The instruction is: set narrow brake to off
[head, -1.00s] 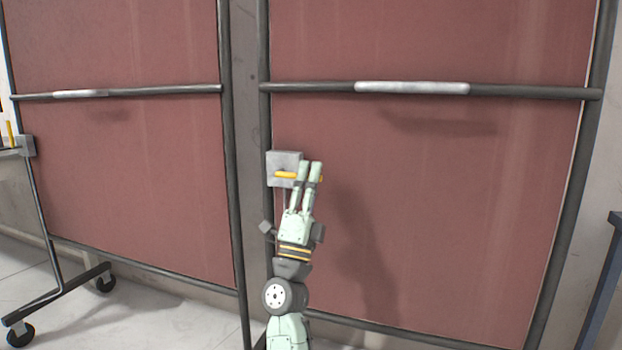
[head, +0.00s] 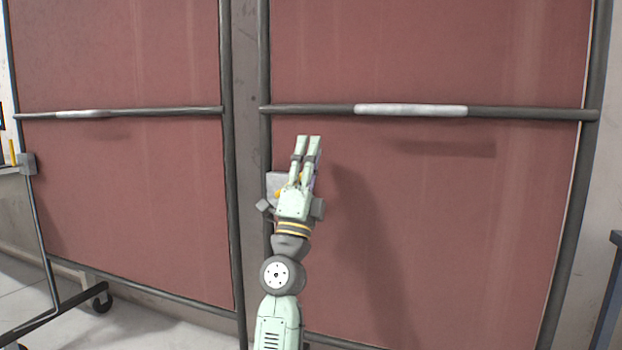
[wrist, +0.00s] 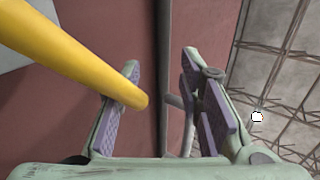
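A grey brake box (head: 276,181) sits on the left upright of the right-hand red panel. Its yellow handle (head: 278,194) is mostly hidden behind my gripper in the head view. My gripper (head: 308,141) points up in front of the box, with its fingertips above the box top. In the wrist view the yellow handle (wrist: 75,55) runs in from the upper left. Its free end lies by the left finger's purple pad, and I cannot tell if they touch. My gripper (wrist: 160,80) is open there, with a wide gap between its pads.
Another grey box (head: 27,163) with an upright yellow lever (head: 12,152) is at the far left. The frames do not show which brake is the narrow one. A crossbar (head: 530,113) spans the right panel above my gripper. A blue-grey stand (head: 606,290) is at the right edge.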

